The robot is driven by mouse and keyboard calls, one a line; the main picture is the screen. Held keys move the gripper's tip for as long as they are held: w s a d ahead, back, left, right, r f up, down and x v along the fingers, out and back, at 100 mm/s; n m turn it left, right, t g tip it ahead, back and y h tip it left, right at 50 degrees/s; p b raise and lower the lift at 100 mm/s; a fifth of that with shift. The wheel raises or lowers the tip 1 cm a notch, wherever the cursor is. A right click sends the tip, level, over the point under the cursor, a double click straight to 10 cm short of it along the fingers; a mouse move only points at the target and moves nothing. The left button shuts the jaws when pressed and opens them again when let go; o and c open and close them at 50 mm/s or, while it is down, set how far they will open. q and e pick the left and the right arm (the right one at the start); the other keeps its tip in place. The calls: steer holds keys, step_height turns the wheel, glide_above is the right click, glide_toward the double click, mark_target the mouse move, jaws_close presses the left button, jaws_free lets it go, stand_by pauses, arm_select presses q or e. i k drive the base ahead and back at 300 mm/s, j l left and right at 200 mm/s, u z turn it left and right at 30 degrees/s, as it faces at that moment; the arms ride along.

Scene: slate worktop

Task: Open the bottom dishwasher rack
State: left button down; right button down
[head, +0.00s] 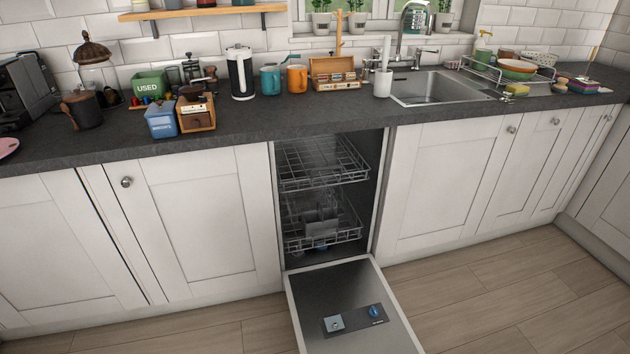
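The dishwasher door (345,288) is folded down, its inner face up, with a detergent panel (354,320) on it. The bottom rack (322,238) is a wire basket low inside the dishwasher, holding a grey cutlery basket (320,218). It sits within the cabinet opening, behind the hinge edge of the door. The upper rack (322,176) is above it; its front is near the cabinet front. Neither of my grippers shows in the head view.
The slate worktop (300,112) runs above, with a kettle, mugs, boxes and a sink (440,88). White cabinet doors (205,220) flank the dishwasher, shut. The wooden floor (500,290) is clear to the right of the lowered door.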

mark_target(326, 196)
steer(key=i+j, duration=0.25)
steer(key=j, duration=0.2)
steer(key=i+j+u, duration=0.15)
steer(key=i+j, duration=0.2)
steer(key=i, duration=0.15)
steer(key=i+j+u, duration=0.1)
steer(key=i+j, duration=0.25)
steer(key=i, duration=0.15)
steer(key=i+l+u, duration=0.1)
steer(key=i, duration=0.5)
steer(key=l, duration=0.1)
